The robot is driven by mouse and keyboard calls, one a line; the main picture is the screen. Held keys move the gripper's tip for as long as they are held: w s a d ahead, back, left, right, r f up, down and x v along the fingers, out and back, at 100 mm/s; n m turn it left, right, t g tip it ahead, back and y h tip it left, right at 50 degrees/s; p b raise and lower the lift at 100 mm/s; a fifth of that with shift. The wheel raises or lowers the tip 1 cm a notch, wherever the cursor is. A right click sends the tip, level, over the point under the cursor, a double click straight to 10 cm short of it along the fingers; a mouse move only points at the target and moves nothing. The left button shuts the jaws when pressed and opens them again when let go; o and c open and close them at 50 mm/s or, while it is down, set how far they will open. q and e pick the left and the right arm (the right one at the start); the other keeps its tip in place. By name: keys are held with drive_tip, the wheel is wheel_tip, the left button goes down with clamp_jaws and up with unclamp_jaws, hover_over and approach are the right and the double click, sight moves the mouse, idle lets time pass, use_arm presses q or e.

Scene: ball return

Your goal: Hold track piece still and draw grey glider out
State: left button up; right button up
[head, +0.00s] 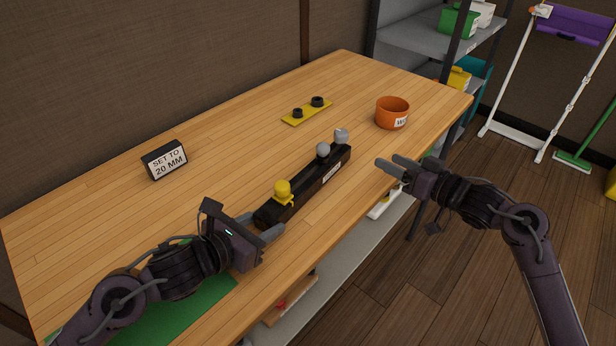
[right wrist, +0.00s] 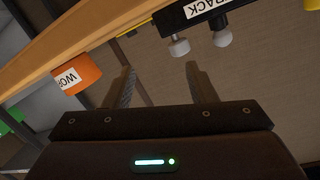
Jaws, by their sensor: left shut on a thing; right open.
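The black track piece (head: 312,184) lies along the table near its front edge. A yellow glider (head: 282,192) stands at its near end. Two grey knobs stand toward its far end: a round one (head: 323,149) and a paler one (head: 341,135) at the tip. I cannot tell for sure which is the grey glider. Both knobs show in the right wrist view, the round one (right wrist: 223,38) and the end one (right wrist: 179,46). My left gripper (head: 262,224) is shut on the track's near end. My right gripper (head: 389,162) is open and empty, right of the far end, apart from the knobs.
An orange cup (head: 391,114) stands right of the track's far end, near the table edge. A yellow plate with two black knobs (head: 307,112) lies behind the track. A "SET TO 20 MM" sign (head: 165,160) stands at the left. A green mat (head: 190,308) lies under my left arm.

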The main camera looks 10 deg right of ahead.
drive_tip(key=n+g+y, duration=0.1)
drive_tip(key=n+y, duration=0.1)
approach(328, 150)
drive_tip(key=shift+w+d, duration=0.15)
drive_tip(key=shift+d, duration=0.65)
drive_tip(key=shift+a+r+g, duration=0.15)
drive_tip(key=shift+a+g, duration=0.15)
drive_tip(key=shift+a, duration=0.3)
drive_tip(key=x, duration=1.1)
drive_tip(key=shift+w+a, duration=0.15)
drive_tip(key=shift+a, duration=0.05)
drive_tip(key=shift+c, duration=0.3)
